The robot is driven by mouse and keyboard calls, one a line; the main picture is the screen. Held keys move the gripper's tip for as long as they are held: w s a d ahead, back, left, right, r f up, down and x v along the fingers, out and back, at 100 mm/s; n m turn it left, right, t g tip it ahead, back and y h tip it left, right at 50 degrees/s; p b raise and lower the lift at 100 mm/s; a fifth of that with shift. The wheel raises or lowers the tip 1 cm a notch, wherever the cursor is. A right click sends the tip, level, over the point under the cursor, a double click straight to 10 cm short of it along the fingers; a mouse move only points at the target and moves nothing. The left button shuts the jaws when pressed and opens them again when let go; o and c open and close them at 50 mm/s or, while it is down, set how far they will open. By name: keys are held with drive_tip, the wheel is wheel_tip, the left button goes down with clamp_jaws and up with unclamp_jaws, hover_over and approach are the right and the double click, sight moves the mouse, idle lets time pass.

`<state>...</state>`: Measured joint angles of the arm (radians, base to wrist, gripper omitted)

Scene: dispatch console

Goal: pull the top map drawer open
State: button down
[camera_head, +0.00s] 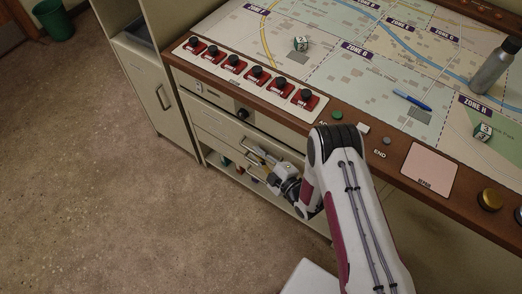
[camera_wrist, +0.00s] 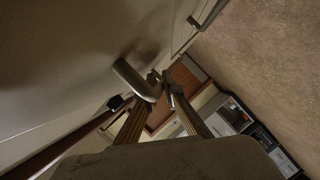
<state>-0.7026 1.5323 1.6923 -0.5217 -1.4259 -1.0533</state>
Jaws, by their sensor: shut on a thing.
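The cream map drawer front (camera_head: 212,125) is below the console's brown edge. Its metal bar handle (camera_head: 256,150) shows at my gripper (camera_head: 262,165), and in the wrist view the handle (camera_wrist: 133,78) is a bent silver bar. My gripper's two fingers (camera_wrist: 157,82) close on the bar's end in the wrist view, so it is shut on the handle. The fingers and my arm hide part of the drawer front on the right. I cannot tell how far the drawer stands out from the cabinet.
An open shelf with small coloured items (camera_head: 226,161) is below. A cabinet door (camera_head: 152,92) is at the left. A bottle (camera_head: 495,67) stands on the map top. The carpet (camera_head: 110,200) in front is clear.

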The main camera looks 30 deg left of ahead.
drive_tip(key=s, duration=2.8)
drive_tip(key=shift+d, duration=0.1)
drive_tip(key=c, duration=2.4)
unclamp_jaws()
drive_tip(key=shift+c, duration=0.2)
